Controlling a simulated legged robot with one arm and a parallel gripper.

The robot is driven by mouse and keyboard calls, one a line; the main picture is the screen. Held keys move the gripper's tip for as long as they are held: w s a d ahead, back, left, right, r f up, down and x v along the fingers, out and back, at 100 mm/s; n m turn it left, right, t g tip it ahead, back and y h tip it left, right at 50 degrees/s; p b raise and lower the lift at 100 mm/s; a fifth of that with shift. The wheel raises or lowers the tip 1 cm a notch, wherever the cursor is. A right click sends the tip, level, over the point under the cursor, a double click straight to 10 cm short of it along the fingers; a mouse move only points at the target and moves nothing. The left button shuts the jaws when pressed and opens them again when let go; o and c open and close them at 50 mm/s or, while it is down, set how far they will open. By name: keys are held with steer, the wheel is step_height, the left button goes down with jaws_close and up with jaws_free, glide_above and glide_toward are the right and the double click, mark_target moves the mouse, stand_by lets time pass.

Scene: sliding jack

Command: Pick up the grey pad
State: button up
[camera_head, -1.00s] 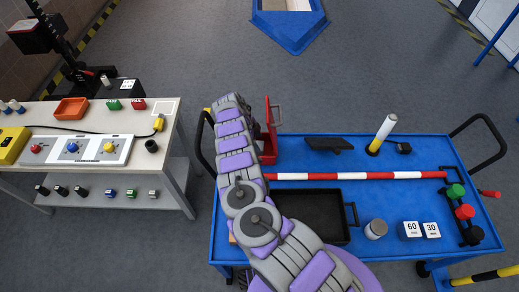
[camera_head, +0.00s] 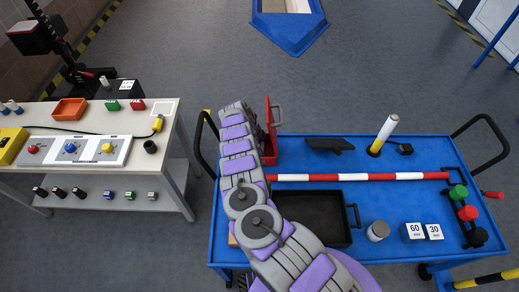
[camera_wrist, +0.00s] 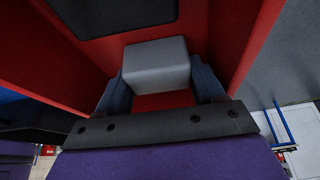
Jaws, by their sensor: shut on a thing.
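The grey pad (camera_wrist: 156,65) is a light grey block in the wrist view, inside a red box (camera_wrist: 45,55). My gripper (camera_wrist: 158,80) has one dark blue finger on each side of the pad and is shut on it. Red surface shows just below the pad, and red walls stand on both sides. In the head view the open red box (camera_head: 270,151) is on the blue cart, beside my arm. My gripper and the pad are hidden there behind the arm.
The blue cart (camera_head: 400,273) also holds a black tray (camera_head: 318,207), a red and white bar (camera_head: 350,177), a white cylinder (camera_head: 385,132) and a grey jar (camera_head: 378,231). A workbench (camera_head: 170,135) stands to the left, with floor between.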

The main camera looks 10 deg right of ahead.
steer(key=shift+r, duration=0.15)
step_height(320, 180, up, 7)
steer(key=p, duration=0.2)
steer(key=shift+a+r+p, duration=0.1)
steer(key=shift+r+p, duration=0.1)
steer(key=shift+p, duration=0.15)
steer(key=shift+s+f, duration=0.3)
steer(key=shift+s, duration=0.65)
steer(key=s+a+p, duration=0.3)
steer(key=s+p, duration=0.6)
steer(key=s, duration=0.7)
